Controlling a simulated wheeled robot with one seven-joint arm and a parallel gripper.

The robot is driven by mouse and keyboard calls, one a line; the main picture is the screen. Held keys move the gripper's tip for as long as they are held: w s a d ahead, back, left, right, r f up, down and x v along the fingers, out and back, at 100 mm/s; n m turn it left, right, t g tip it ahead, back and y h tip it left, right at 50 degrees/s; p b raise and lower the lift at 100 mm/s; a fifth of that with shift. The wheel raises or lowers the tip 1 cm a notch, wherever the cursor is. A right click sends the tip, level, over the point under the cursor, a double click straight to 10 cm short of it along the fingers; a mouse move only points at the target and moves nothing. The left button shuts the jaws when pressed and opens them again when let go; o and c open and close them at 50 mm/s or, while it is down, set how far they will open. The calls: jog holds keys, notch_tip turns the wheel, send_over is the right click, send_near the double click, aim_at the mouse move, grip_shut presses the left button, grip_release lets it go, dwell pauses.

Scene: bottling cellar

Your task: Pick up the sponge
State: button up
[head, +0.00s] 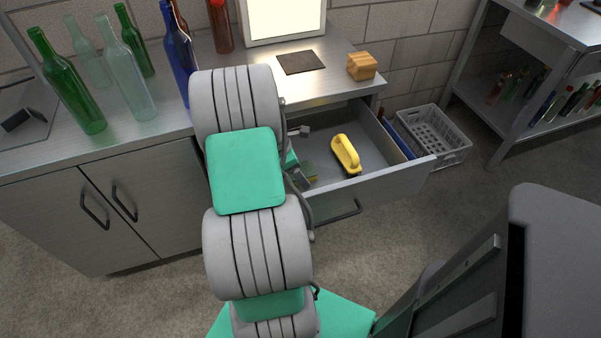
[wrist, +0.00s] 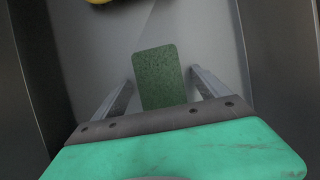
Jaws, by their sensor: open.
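The sponge (wrist: 159,76), with a dark green top face, lies flat in the open drawer (head: 398,178). In the wrist view it sits between the two fingers of my gripper (wrist: 162,82), with a gap on each side. My gripper is open and holds nothing. In the head view my gripper (head: 301,178) reaches down into the drawer, and my arm hides much of the drawer's left part. Only a small yellow-green part of the sponge (head: 311,171) shows there, beside the gripper.
A yellow-handled brush (head: 346,153) lies in the drawer to the right of the sponge. The drawer walls stand around my gripper. Glass bottles (head: 66,80), a dark mat (head: 301,62) and a wooden block (head: 362,66) are on the counter above. A grey crate (head: 432,137) stands right of the drawer.

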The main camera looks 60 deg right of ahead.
jog(key=shift+f, duration=0.2)
dwell(0.3)
jog(key=shift+c, duration=0.4)
jog(key=c, duration=1.3)
